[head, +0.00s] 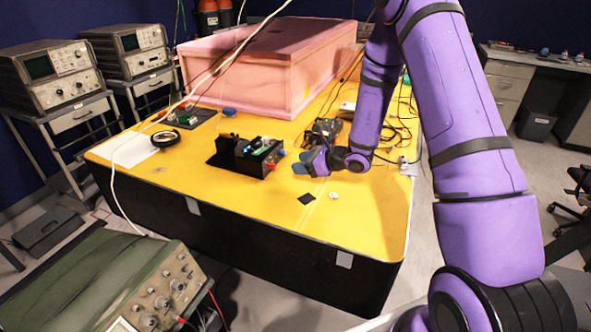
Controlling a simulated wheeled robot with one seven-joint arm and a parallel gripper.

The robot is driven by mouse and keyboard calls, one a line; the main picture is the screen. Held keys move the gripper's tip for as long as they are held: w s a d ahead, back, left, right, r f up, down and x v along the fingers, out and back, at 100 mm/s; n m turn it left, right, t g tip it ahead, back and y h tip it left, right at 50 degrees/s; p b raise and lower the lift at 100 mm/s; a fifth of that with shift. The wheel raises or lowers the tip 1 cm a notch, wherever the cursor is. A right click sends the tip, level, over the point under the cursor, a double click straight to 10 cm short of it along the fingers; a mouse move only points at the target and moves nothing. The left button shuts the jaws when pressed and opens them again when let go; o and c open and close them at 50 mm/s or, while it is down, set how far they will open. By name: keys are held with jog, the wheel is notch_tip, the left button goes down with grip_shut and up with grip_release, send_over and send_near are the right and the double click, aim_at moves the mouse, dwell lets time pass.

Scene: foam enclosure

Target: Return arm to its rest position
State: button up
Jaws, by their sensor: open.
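My purple arm reaches in from the right of the head view and bends down over the yellow table (260,215). My gripper (305,165) is open, low over the table's middle. It is just right of a black box-shaped device (245,155) with a blue and a red knob on its end. I cannot tell whether the fingers touch the device. No object shows between the fingers.
A large pink foam box (270,65) fills the table's back. Cables (400,115) lie right of it. A black square (307,198) and a small white piece (333,195) lie in front. A green instrument (120,285) stands front left. The table's front is mostly clear.

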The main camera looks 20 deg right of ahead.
jog(key=shift+s+d+r, duration=0.2)
jog(key=shift+s+d, duration=0.2)
jog(key=shift+d, duration=0.05)
jog(key=shift+s+a+r, duration=0.1)
jog(key=shift+a+r, duration=0.05)
jog(key=shift+r, duration=0.25)
jog(key=s+a+r+n+g, duration=0.35)
jog(key=s+r+n, duration=0.35)
jog(key=r, duration=0.3)
jog(key=s+a+r+n+g, duration=0.35)
jog(key=s+r+n, duration=0.4)
jog(key=r, duration=0.25)
jog(key=s+d+r+n+t+h, duration=0.1)
jog(key=s+d+r+n+h, duration=0.1)
jog(key=s, duration=0.5)
jog(key=s+d+r+n+h, duration=0.3)
jog(key=s+r+n+h, duration=0.1)
jog(key=s, duration=0.4)
jog(key=s+d+r+n+t+h, duration=0.1)
jog(key=s+d+r+n+h, duration=0.2)
jog(key=s, duration=0.4)
jog(key=r+n, duration=0.1)
jog(key=n, duration=0.1)
jog(key=shift+s+d+r+n+t+h, duration=0.15)
jog(key=shift+s+r+n+t+h, duration=0.15)
jog(key=shift+s+n, duration=0.1)
